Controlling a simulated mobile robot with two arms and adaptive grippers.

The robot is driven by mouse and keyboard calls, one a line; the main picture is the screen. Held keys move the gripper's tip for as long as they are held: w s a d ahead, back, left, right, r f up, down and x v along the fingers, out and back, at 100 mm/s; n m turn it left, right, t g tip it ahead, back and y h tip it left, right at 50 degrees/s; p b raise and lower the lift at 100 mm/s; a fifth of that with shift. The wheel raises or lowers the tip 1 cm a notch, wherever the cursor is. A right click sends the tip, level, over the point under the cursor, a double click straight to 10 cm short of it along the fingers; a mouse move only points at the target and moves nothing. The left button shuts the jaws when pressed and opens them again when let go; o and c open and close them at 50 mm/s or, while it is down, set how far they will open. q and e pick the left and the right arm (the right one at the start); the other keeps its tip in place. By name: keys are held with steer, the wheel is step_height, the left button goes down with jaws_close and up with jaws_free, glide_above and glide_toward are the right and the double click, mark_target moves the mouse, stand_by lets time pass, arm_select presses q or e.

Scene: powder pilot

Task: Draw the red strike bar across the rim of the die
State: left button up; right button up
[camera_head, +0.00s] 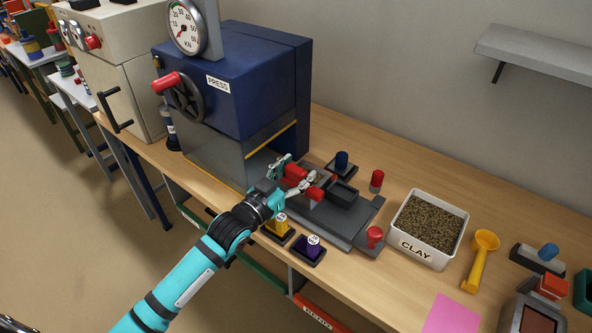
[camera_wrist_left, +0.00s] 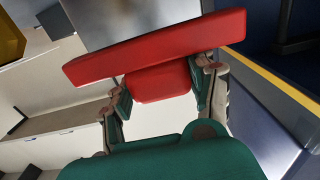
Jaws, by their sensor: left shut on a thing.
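My left gripper (camera_head: 291,186) is shut on the red strike bar (camera_head: 296,171). In the left wrist view my left gripper (camera_wrist_left: 158,88) has its fingers on both sides of the red grip block, and the long red bar (camera_wrist_left: 150,50) crosses above it, slightly tilted. The bar is over the grey fixture (camera_head: 325,222) in front of the press. The die is largely hidden by the gripper and bar, so I cannot tell whether the bar touches its rim. A dark open box (camera_head: 343,196) is just right of the bar. My right gripper is not in view.
The blue press (camera_head: 232,80) stands behind and left. Yellow (camera_head: 279,227) and purple (camera_head: 311,247) weights stand near the front edge. A clay tub (camera_head: 401,241), yellow scoop (camera_head: 477,265) and pink sheet (camera_head: 452,316) lie to the right. Two red knobs (camera_head: 376,180) flank the fixture's right end.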

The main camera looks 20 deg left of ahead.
arm_select(q)
steer(key=shift+w+d, duration=0.1)
steer(key=shift+w, duration=0.15)
stand_by(0.6)
steer(key=shift+w+f, duration=0.1)
steer(key=shift+b+x, duration=0.45)
steer(key=shift+x, duration=1.15)
steer(key=shift+f+b+x, duration=0.15)
steer(key=shift+b+x, duration=0.2)
steer(key=shift+x, duration=0.7)
steer(key=shift+f+b+x, duration=0.15)
steer(key=shift+b+x, duration=0.2)
steer(key=shift+x, duration=0.7)
steer(key=shift+w+d, duration=0.1)
step_height(320, 180, up, 2)
steer(key=shift+w+r+p, duration=0.15)
steer(key=shift+r+p, duration=0.05)
steer(key=shift+p, duration=1)
step_height(320, 180, up, 4)
steer(key=p, duration=0.3)
steer(key=shift+p, duration=0.35)
